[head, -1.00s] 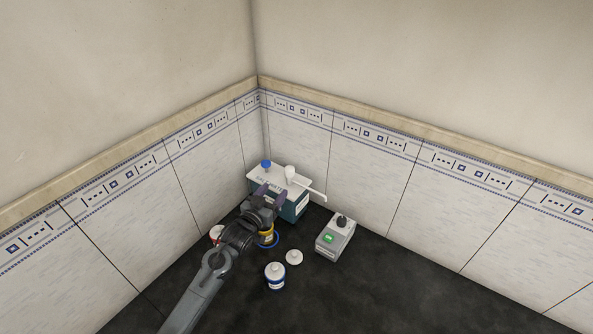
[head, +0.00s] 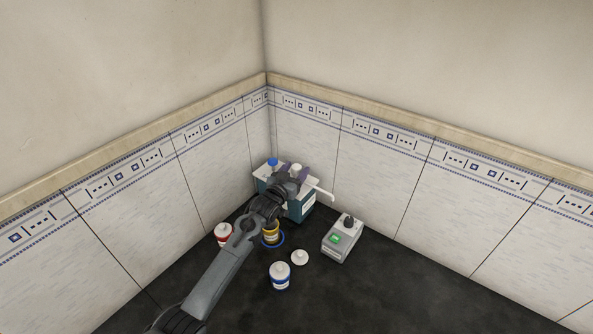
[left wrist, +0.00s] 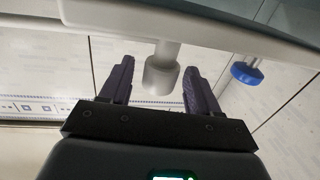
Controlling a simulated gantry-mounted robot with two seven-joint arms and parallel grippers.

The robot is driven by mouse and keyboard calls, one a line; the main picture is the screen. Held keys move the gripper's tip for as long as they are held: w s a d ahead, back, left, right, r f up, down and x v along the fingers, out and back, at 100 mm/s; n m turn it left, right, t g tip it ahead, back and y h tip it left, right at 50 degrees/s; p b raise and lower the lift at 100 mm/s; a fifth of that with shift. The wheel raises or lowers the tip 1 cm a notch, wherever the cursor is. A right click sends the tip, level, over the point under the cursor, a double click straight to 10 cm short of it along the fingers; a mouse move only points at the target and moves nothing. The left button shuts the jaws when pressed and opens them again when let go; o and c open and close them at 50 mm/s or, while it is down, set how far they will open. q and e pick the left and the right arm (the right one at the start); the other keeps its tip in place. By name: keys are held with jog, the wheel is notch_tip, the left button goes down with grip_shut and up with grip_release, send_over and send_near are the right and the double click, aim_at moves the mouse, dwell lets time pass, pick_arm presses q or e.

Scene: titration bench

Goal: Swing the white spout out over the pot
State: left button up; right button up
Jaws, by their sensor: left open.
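The white spout (head: 322,193) sticks out to the right from the top of a white and teal box (head: 303,208) in the corner. A white knob (head: 296,167) stands on the box top. My left gripper (head: 292,174) is over the box, open. In the left wrist view the white knob (left wrist: 160,76) on its post stands between my spread left fingers (left wrist: 152,88), with gaps on both sides. A yellow-banded pot (head: 271,234) stands in a blue ring in front of the box, partly hidden by my left arm. My right gripper is not in view.
A blue cap (head: 272,161) is on the box left of my gripper. The dark bench (head: 400,295) is clear at the front right.

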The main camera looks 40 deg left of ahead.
pick_arm(q)
jog(key=shift+w+a, duration=0.1)
jog(key=shift+w, duration=0.4)
jog(key=shift+c, duration=0.2)
grip_shut()
